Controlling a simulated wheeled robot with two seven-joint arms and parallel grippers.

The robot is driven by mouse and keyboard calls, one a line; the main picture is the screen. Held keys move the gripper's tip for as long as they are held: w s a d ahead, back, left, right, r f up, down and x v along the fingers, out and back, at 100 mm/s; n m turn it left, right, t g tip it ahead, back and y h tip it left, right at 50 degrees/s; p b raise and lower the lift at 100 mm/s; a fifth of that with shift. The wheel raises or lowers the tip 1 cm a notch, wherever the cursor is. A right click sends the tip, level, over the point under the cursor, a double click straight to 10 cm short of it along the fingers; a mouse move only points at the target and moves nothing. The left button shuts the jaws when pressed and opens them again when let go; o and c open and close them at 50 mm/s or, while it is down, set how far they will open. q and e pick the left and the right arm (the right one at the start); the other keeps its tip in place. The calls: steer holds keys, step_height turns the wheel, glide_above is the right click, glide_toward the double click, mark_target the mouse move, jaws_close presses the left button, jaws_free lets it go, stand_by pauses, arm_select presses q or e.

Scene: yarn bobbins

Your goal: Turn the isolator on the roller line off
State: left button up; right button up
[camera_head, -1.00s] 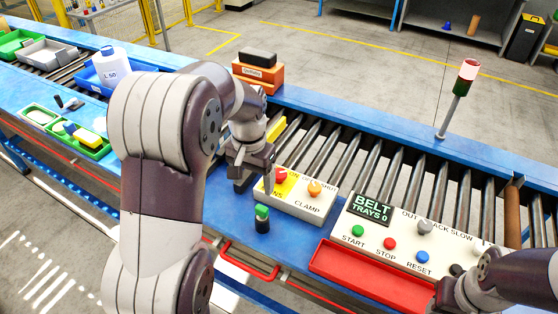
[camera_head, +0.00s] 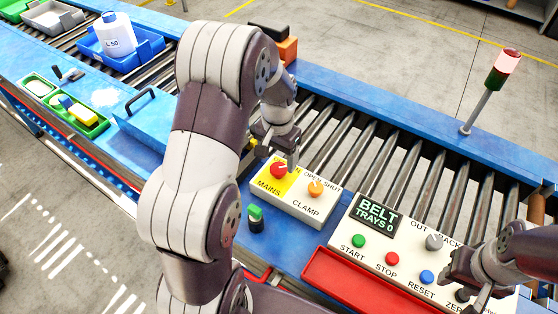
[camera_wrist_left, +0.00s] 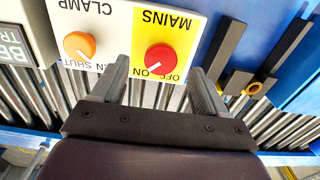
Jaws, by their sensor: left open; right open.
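The isolator is a red rotary knob (camera_head: 279,170) on the yellow MAINS part of a small white control box (camera_head: 309,208). It also shows in the left wrist view (camera_wrist_left: 159,57), where its white mark points toward the ON label. My left gripper (camera_head: 277,155) is open just behind the knob in the head view. In the left wrist view its two fingers (camera_wrist_left: 159,80) stand either side of the knob, apart from it. My right gripper (camera_head: 454,268) is open at the right, over the belt control panel (camera_head: 375,243).
An orange CLAMP knob (camera_head: 315,188) sits beside the isolator. A green-topped dark cylinder (camera_head: 255,218) stands before the box. A red tray (camera_head: 350,285) lies in front of the belt panel. Metal rollers (camera_head: 355,140) run behind. A signal lamp post (camera_head: 485,100) stands at the back right.

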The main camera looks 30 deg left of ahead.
mark_target(278, 168)
arm_select(q)
steer(key=f, duration=0.4)
steer(key=shift+w+a+p, duration=0.15)
steer(key=shift+w+p, duration=0.2)
steer(key=shift+w, duration=0.05)
steer(key=shift+f, duration=0.1)
steer(key=shift+s, duration=0.25)
steer(key=c, duration=1.1)
steer(key=shift+o, duration=0.2)
arm_select(e)
steer(key=shift+w+a+r, duration=0.1)
steer(key=shift+w+r, duration=0.1)
steer(key=shift+r, duration=0.3)
